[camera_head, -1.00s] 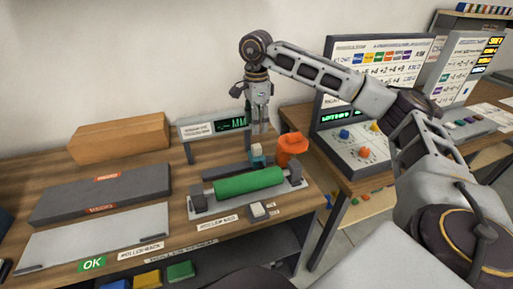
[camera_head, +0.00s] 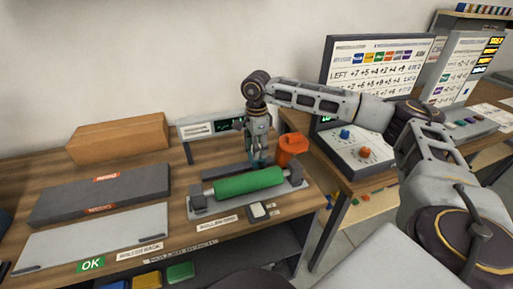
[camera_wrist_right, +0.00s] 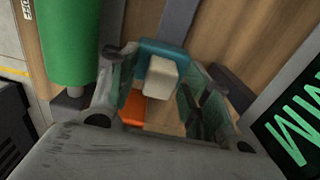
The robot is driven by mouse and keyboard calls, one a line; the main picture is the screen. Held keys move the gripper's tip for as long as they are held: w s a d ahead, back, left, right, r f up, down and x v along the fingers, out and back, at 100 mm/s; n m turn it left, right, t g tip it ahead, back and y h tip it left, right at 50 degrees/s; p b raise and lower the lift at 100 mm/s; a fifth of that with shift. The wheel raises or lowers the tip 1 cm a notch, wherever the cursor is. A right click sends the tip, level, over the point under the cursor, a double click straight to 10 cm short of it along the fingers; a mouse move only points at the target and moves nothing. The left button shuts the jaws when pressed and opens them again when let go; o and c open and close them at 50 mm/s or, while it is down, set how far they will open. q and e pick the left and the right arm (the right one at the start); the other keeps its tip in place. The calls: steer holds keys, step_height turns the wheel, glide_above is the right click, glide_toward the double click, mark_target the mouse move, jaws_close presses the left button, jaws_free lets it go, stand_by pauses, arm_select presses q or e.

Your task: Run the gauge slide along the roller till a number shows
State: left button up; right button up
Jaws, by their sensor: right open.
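A green roller (camera_head: 249,183) lies in a grey stand at the front of the bench; its green side also shows at the left of the right wrist view (camera_wrist_right: 76,45). The gauge slide, a teal block (camera_wrist_right: 162,50) with a pale knob (camera_wrist_right: 160,78), sits behind the roller toward its right end. My right gripper (camera_head: 258,160) points down at the slide, and in the wrist view its open fingers (camera_wrist_right: 160,92) stand on both sides of the knob. Whether they touch it I cannot tell. The readout (camera_head: 228,127) behind is partly hidden by my gripper; green marks show on it. My left gripper is out of view.
An orange pot (camera_head: 291,150) stands close to the right of my gripper. A control panel (camera_head: 352,146) stands at the right.

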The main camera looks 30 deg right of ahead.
jaws_close()
stand_by(0.4)
steer(key=shift+d, duration=0.15)
steer(key=shift+s+d, duration=0.2)
steer(key=shift+d, duration=0.7)
steer(key=shift+s+d, duration=0.2)
steer(key=shift+d, duration=0.7)
jaws_free()
steer(key=shift+s+d, duration=0.1)
steer(key=shift+d, duration=0.05)
